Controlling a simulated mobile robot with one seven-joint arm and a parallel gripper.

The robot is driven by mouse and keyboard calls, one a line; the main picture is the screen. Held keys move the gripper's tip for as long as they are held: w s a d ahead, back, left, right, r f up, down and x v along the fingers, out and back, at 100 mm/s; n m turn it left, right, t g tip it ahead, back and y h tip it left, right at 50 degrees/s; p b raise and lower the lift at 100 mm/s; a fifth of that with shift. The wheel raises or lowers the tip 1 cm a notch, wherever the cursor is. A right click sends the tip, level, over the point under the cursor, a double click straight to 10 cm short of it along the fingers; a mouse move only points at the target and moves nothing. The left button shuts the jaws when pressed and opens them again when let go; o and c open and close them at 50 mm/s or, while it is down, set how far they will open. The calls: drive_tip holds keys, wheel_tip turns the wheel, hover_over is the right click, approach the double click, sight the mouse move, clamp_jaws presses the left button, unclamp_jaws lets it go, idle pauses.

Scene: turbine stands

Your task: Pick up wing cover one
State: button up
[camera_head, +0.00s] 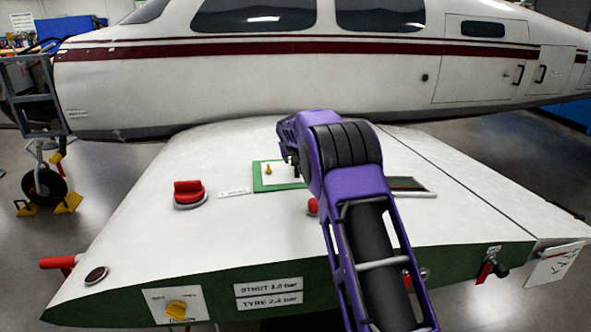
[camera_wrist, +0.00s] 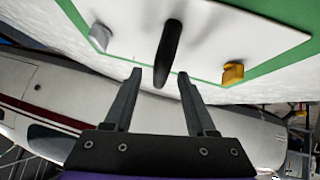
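The wing carries a white cover panel with a green border (camera_head: 262,184), partly hidden behind my gripper in the head view; I cannot read which number it is. In the wrist view this white cover (camera_wrist: 215,35) fills the top, with a black handle (camera_wrist: 170,45) standing out from it. A grey latch (camera_wrist: 100,37) and a yellow latch (camera_wrist: 232,74) sit on either side of the handle. My gripper (camera_wrist: 159,76) is open, its two fingers apart with the handle's end between them in the picture. I see no contact with the handle.
The white wing (camera_head: 140,225) spreads below the aircraft fuselage (camera_head: 350,75). A red cap (camera_head: 188,192) stands left of the cover, and another red part (camera_head: 313,206) shows beside my arm. A dark rectangular opening (camera_head: 408,185) lies to the right. The wing's left part is mostly clear.

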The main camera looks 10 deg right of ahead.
clamp_jaws()
idle(1.2)
